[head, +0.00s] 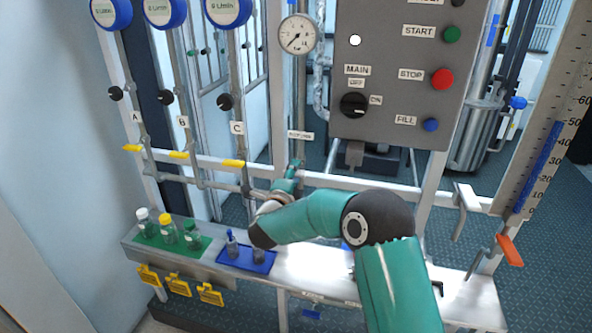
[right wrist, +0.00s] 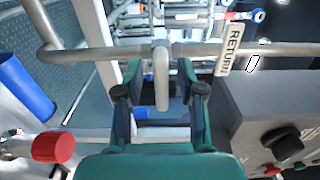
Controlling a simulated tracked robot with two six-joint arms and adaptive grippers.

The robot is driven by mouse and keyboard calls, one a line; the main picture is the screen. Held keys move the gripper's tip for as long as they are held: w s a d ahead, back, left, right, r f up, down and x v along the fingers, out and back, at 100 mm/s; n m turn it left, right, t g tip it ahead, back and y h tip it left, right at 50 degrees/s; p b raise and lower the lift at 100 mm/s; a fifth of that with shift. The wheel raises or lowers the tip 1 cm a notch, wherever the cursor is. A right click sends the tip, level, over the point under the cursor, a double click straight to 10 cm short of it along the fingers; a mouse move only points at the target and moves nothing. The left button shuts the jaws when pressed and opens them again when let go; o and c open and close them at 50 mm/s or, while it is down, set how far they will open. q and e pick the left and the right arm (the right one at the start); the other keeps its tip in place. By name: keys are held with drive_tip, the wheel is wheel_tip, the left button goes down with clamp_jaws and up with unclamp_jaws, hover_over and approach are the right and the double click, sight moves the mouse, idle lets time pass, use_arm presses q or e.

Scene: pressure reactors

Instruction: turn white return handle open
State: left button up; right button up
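The white return handle (right wrist: 162,80) shows in the right wrist view as a pale lever across a grey pipe (right wrist: 90,54), beside the RETURN label (right wrist: 229,49). My right gripper (right wrist: 160,66) is open, with one finger on each side of the handle and a visible gap on both sides. In the head view the right gripper (head: 289,180) is at the pipe below the small return label (head: 300,134). There the handle is hidden or too small to make out. My left gripper is not in view.
A control panel (head: 398,100) stands above and right of the gripper. Bottles stand on a green mat (head: 150,238) and a blue tray (head: 232,262) on the shelf below. Yellow handles (head: 233,163) are at left. Another white handle (head: 466,197) and an orange handle (head: 509,250) are at right.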

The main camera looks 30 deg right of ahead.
drive_tip(key=shift+w+d, duration=0.1)
drive_tip(key=shift+d, duration=0.05)
clamp_jaws()
drive_tip(key=shift+d, duration=0.2)
drive_tip(key=shift+a+f, duration=0.15)
